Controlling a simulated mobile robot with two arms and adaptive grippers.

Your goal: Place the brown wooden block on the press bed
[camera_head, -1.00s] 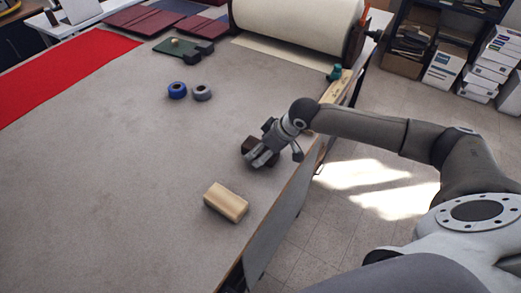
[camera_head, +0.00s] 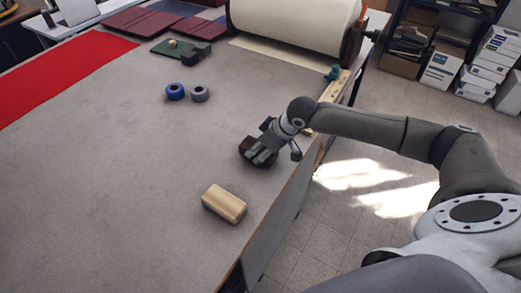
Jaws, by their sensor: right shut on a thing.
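The dark brown wooden block (camera_head: 246,147) is at the right side of the grey tabletop, partly hidden by gripper fingers. My right gripper (camera_head: 263,155) is shut on it, reaching in from the right. I cannot tell whether the block touches the table or is slightly above it. A small green board (camera_head: 168,48) with a dark piece and a small pale knob lies at the far end; I cannot tell whether this is the press bed. My left gripper is not in view.
A pale wooden block (camera_head: 224,204) lies nearer on the table (camera_head: 110,190). A blue roll (camera_head: 175,92) and a grey roll (camera_head: 200,93) stand mid-table. Red cloth (camera_head: 60,80) lies at left, a big cream roll (camera_head: 295,22) at the back.

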